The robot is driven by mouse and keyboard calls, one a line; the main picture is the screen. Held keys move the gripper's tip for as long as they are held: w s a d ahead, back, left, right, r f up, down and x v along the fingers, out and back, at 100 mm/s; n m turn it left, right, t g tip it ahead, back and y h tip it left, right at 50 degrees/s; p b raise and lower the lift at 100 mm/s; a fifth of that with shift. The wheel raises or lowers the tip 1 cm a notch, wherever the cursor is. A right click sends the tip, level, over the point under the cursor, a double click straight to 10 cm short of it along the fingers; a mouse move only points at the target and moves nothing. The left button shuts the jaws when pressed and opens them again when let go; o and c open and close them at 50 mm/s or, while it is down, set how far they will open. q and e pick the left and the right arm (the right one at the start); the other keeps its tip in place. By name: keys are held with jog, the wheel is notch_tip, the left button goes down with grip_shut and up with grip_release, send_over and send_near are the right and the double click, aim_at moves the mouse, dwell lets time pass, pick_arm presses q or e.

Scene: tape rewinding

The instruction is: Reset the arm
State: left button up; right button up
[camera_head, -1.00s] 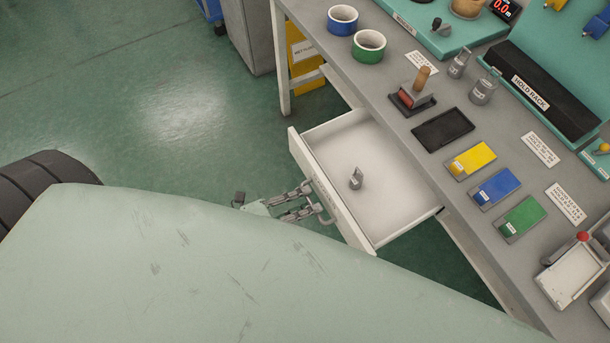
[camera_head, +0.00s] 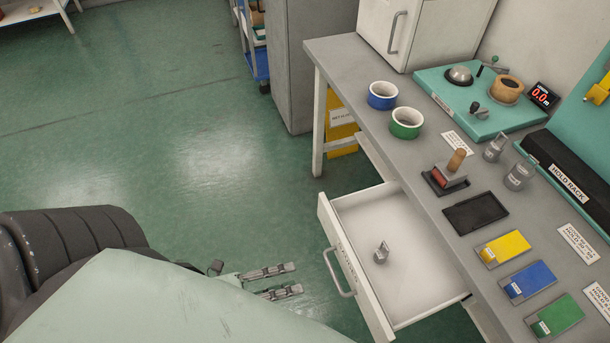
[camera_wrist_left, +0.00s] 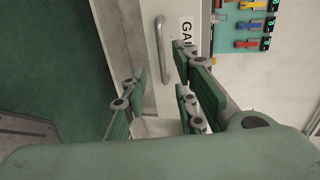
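My left gripper (camera_head: 297,279) is in the lower middle of the head view, fingers pointing right. Its fingers are apart, with nothing between them, to the left of the drawer handle (camera_head: 338,275) and clear of it. In the left wrist view my left gripper (camera_wrist_left: 160,92) also shows spread fingers, with the handle (camera_wrist_left: 161,50) beyond them. The drawer (camera_head: 412,284) is pulled out from under the bench and holds one small grey metal piece (camera_head: 381,252). My right gripper is not in view.
Open green floor (camera_head: 190,150) lies left of the drawer.

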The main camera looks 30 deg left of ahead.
pick_arm(q)
jog(key=shift+v, duration=0.8)
jog(key=shift+w, duration=0.1)
jog(key=s+a+f+n+g+y, duration=0.1)
jog(key=a+f+n+y, duration=0.25)
jog(key=f, duration=0.45)
jog(key=s+a+f+n+g+y, duration=0.1)
jog(key=a+f+n+g+y, duration=0.1)
jog(key=f+n, duration=0.5)
jog(key=s+a+f+n+g+y, duration=0.1)
jog(key=a+f+n+y, duration=0.15)
jog(key=f, duration=0.75)
jog(key=s+d+f+n+g, duration=0.3)
jog(key=s+f+n, duration=0.2)
jog(key=s+f, duration=0.1)
jog(key=s+d+f+n+g+y, duration=0.1)
jog(key=s+d+f+n+g, duration=0.1)
jog(key=s+f+n+g, duration=0.2)
jog(key=s+f, duration=0.3)
jog(key=s, duration=0.1)
jog(key=shift+d+n+g, duration=0.3)
jog(key=shift+d+n, duration=0.1)
